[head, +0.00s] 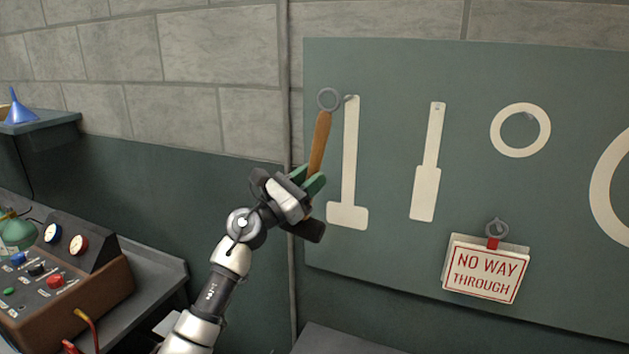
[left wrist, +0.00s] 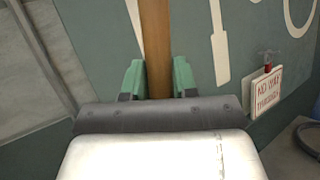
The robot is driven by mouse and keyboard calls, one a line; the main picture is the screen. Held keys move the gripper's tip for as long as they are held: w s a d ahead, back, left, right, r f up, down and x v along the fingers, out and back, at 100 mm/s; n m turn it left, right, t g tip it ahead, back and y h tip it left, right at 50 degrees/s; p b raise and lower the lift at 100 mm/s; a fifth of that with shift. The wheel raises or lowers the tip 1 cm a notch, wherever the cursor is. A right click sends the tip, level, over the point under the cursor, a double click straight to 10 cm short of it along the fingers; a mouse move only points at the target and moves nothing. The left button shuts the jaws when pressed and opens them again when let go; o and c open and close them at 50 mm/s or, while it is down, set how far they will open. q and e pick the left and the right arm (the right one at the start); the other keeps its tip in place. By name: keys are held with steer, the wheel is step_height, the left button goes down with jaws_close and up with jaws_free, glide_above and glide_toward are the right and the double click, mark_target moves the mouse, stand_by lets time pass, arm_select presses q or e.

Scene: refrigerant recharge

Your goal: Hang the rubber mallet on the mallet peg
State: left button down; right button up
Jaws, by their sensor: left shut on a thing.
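The rubber mallet has a wooden handle (head: 319,142), a grey ring at its upper end and a dark head low down, partly hidden by my gripper. My left gripper (head: 308,184) is shut on the handle, which is upright with a slight tilt. The handle also shows between the green fingers in the left wrist view (left wrist: 157,45). The mallet peg (head: 349,98) is a small grey stub at the top of the white mallet outline (head: 349,165) on the green board. The ring appears just left of the peg; I cannot tell its depth from the board. My right gripper is not in view.
The board (head: 395,80) also has other white tool outlines. A "NO WAY THROUGH" sign (head: 486,272) hangs at its lower part from a grey ring. A brown control box (head: 75,290) stands on the bench at left; a blue funnel (head: 18,108) sits on a shelf.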

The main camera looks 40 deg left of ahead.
arm_select(q)
steer(key=shift+w, duration=0.4)
steer(key=shift+w+a+f+b, duration=0.2)
steer(key=shift+w+b, duration=0.5)
steer(key=shift+w, duration=0.55)
steer(key=shift+w+a+f+b, duration=0.1)
steer(key=shift+w+a+b, duration=0.4)
steer(key=shift+w, duration=0.8)
steer(key=shift+w+a+f+b, duration=0.1)
steer(key=shift+w+b, duration=0.75)
steer(key=shift+w, duration=0.4)
steer(key=shift+s+b, duration=0.1)
steer(key=shift+b, duration=0.4)
steer(key=shift+f, duration=0.1)
